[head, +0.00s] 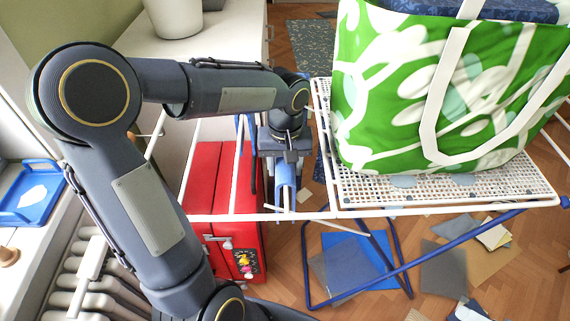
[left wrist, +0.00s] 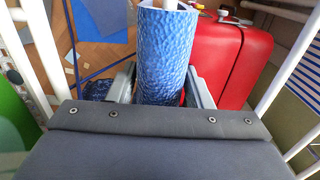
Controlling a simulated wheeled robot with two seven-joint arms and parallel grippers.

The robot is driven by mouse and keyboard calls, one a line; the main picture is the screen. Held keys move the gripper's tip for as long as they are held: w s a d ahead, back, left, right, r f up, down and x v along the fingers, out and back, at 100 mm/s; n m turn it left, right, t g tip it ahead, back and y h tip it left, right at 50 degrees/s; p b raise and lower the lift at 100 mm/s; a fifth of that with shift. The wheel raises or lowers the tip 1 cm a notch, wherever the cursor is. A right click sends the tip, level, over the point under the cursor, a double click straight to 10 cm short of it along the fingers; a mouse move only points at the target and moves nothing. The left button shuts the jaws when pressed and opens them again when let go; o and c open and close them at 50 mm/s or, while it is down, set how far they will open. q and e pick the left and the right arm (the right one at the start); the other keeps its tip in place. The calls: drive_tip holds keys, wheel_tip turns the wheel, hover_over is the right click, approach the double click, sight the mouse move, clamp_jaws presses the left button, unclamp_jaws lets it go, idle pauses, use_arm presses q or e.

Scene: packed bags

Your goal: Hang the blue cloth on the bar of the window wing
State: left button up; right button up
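The blue cloth (left wrist: 163,60) is a narrow, folded, textured strip. In the left wrist view it lies between the two fingers of my left gripper (left wrist: 163,85), which appear to touch its sides. In the head view my left gripper (head: 286,158) points down over the window wing (head: 236,165) of the white drying rack, with the cloth (head: 285,174) under it. A white bar end shows at the top of the cloth in the wrist view, so the cloth seems to sit over a bar. Its lower ends are hidden. My right gripper is not in view.
A green and white bag (head: 400,90) stands on the rack's perforated middle. A red suitcase (head: 205,170) is below the wing. A blue tray (head: 35,195) lies on the sill above the radiator (head: 90,275). Papers and a blue folder (head: 345,258) lie on the floor.

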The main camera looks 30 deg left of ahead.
use_arm(q)
drive_tip(key=o, duration=0.4)
